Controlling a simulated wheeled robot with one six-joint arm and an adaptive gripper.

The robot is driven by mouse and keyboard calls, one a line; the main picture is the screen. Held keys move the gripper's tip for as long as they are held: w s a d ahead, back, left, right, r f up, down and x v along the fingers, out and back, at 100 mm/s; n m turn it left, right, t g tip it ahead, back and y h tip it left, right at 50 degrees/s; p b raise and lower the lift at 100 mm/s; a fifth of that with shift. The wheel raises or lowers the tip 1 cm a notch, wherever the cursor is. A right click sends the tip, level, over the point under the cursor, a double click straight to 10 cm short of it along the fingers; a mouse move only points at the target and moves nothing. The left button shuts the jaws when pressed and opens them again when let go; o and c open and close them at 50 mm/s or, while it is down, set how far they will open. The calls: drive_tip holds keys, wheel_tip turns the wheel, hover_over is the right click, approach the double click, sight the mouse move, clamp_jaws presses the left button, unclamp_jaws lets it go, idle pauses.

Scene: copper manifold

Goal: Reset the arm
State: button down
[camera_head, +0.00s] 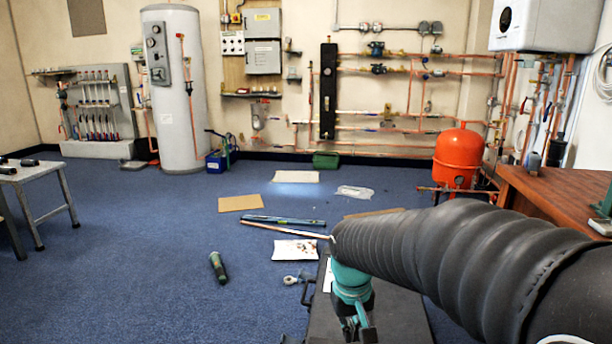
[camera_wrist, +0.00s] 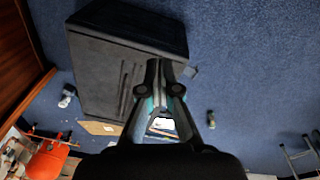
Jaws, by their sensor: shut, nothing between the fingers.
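My arm, in a black ribbed sleeve, reaches in from the lower right of the head view. It ends in a teal wrist with my gripper (camera_head: 358,330) pointing down at the bottom edge. In the wrist view, my gripper (camera_wrist: 159,66) has its fingertips together, with nothing held between them. A black case (camera_head: 402,316) lies on the floor below and beside it in the head view. The case (camera_wrist: 95,75) also shows behind the fingers in the wrist view. The gap between fingertips and case cannot be judged.
A wooden bench (camera_head: 555,200) stands at the right, near my arm. A red tank (camera_head: 459,160) stands by the pipe wall, and a white cylinder (camera_head: 178,100) stands farther left. Cardboard (camera_head: 240,203) and a green-black tool (camera_head: 217,267) lie on the blue carpet. The left-centre floor is mostly clear.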

drive_tip(key=s+d+r+m+t+p, duration=0.1)
drive_tip(key=s+d+r+t+p, duration=0.1)
drive_tip(key=s+r, duration=0.4)
drive_tip(key=s+d+r+m+t+p, duration=0.1)
drive_tip(key=s+d+r, duration=0.4)
drive_tip(key=s, duration=0.6)
drive_tip(key=shift+r+t+y+p, duration=0.3)
drive_tip(key=shift+r+t+p, duration=0.45)
drive_tip(key=shift+p, duration=0.2)
